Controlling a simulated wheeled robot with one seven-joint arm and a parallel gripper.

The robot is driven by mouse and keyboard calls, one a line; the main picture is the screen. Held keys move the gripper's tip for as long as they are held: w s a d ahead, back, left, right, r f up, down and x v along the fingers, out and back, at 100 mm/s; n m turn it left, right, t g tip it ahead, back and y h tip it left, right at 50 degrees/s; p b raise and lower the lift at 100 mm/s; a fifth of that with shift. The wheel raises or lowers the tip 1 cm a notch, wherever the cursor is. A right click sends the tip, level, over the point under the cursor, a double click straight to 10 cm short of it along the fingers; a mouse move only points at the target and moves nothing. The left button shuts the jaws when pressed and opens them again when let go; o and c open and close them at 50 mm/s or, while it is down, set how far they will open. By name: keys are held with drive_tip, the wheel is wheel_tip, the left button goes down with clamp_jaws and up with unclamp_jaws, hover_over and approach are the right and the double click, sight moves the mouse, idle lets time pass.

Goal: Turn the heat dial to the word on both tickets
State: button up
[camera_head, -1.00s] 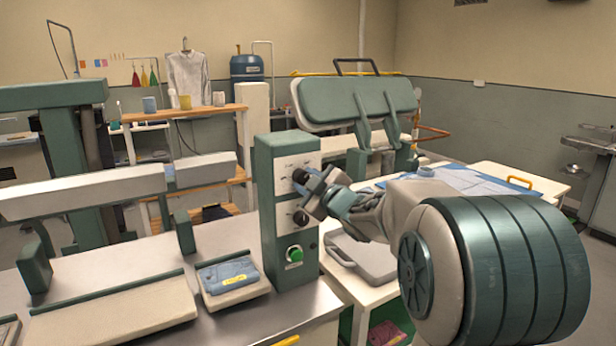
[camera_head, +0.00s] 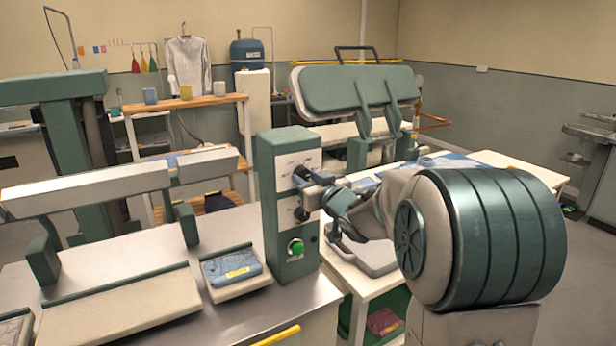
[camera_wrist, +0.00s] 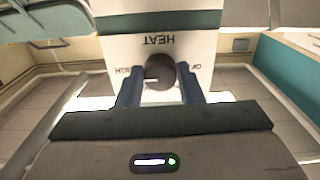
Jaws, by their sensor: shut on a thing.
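The heat dial (camera_wrist: 161,71) is a dark round knob on a white panel, below an upside-down HEAT label in the wrist view. HIGH shows at its left; a partly hidden word, seemingly OFF, is at its right. A pale mark shows on its lower left, on the HIGH side. My gripper (camera_wrist: 161,88) is shut on the dial, one finger on each side. In the head view my gripper (camera_head: 312,186) is at the upper part of the control column (camera_head: 270,190). A yellow ticket (camera_head: 238,272) lies on a folded blue garment; its word is too small to read.
Another dark knob (camera_head: 301,214) and a green button (camera_head: 296,246) sit lower on the column. The raised press head (camera_head: 345,88) is behind my arm. A pressing board (camera_head: 120,308) lies on the steel bench at left.

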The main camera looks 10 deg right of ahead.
drive_tip(key=shift+m, duration=0.3)
drive_tip(key=o, duration=0.9)
drive_tip(key=shift+o, duration=0.2)
drive_tip(key=b+v, duration=0.1)
drive_tip(key=v, duration=1.3)
drive_tip(key=shift+b, duration=0.4)
drive_tip(key=shift+w, duration=0.1)
